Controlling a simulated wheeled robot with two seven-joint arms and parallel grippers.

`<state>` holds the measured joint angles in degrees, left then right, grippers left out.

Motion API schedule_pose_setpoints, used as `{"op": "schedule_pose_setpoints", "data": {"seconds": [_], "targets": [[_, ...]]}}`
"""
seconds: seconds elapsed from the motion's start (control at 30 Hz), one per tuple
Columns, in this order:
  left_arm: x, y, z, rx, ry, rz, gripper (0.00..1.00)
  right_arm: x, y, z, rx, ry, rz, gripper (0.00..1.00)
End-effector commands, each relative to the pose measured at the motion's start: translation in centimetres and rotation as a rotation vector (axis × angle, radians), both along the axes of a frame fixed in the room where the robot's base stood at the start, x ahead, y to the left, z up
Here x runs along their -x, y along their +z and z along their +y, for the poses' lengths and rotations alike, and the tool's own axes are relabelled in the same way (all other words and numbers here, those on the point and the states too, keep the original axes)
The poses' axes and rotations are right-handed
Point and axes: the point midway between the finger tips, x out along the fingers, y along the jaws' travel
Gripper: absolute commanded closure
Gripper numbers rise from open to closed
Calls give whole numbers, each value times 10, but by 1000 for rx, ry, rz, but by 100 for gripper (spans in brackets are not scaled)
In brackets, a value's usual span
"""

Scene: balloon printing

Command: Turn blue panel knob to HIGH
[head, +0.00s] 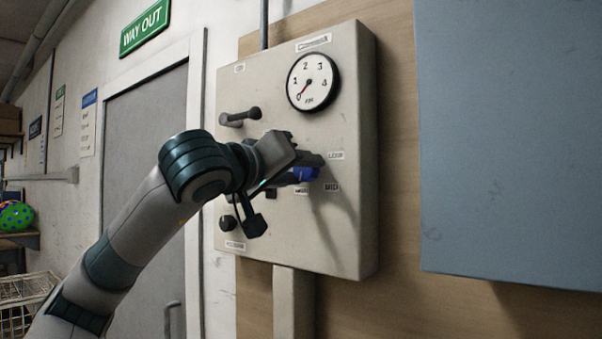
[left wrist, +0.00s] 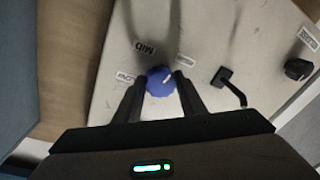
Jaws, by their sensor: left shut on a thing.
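The blue knob (head: 304,175) sits on the grey control panel (head: 345,225), partly hidden by my left gripper (head: 308,167). In the left wrist view the blue knob (left wrist: 159,84) lies between the two fingers of my left gripper (left wrist: 161,80), which is shut on it. A white mark on the knob points up and right in that view, toward a small label (left wrist: 187,62) that is too blurred to read. The MID label (left wrist: 145,47) is at upper left, and another label (left wrist: 127,77) is at left. My right gripper does not show.
A pressure gauge (head: 313,81) is at the panel's top, its red needle at the lower left. A dark lever (head: 241,117) and a black knob (head: 228,222) are on the panel's left side. A blue-grey box (head: 510,140) stands out at right.

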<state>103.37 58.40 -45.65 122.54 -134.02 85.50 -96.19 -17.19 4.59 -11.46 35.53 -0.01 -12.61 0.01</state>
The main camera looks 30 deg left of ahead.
Motion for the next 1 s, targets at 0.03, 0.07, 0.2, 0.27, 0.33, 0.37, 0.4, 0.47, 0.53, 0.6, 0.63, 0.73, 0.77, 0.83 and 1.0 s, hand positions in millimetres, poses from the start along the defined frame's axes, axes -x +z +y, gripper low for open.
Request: {"op": "schedule_pose_setpoints", "data": {"seconds": [0.03, 0.07, 0.2, 0.27, 0.33, 0.37, 0.4, 0.47, 0.53, 0.6, 0.63, 0.73, 0.77, 0.83, 1.0], "targets": [[-1, -4, 0, -43, -1, 3, 86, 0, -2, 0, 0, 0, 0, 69], [-1, -4, 0, -67, -1, 1, 86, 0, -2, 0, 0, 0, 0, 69], [-1, -4, 0, -168, -1, -7, 86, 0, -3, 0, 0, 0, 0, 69], [-1, -4, 0, -205, 0, -9, 86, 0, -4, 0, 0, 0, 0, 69], [-1, -5, 0, -239, 0, -11, 86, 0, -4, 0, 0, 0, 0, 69], [-1, -5, 0, -250, -1, -13, 86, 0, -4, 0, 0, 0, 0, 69], [-1, -5, 0, -266, -1, -14, 86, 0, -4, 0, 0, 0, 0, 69], [-1, -5, 0, -283, -2, -15, 86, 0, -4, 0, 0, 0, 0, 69], [-1, -5, 0, -298, -2, -16, 86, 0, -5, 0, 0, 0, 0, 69], [-1, -5, 0, -306, -2, -17, 86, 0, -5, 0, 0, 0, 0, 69], [-1, -5, 0, -308, -2, -17, 86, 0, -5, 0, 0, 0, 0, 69], [-1, -5, 0, -312, -2, -17, 86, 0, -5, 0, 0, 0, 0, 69], [-1, -5, 0, -312, -2, -16, 86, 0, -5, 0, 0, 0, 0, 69], [-1, -5, 0, -312, -2, -16, 86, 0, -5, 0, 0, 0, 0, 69], [-1, -5, 0, -311, -3, -15, 61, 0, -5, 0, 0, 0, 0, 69]]}}
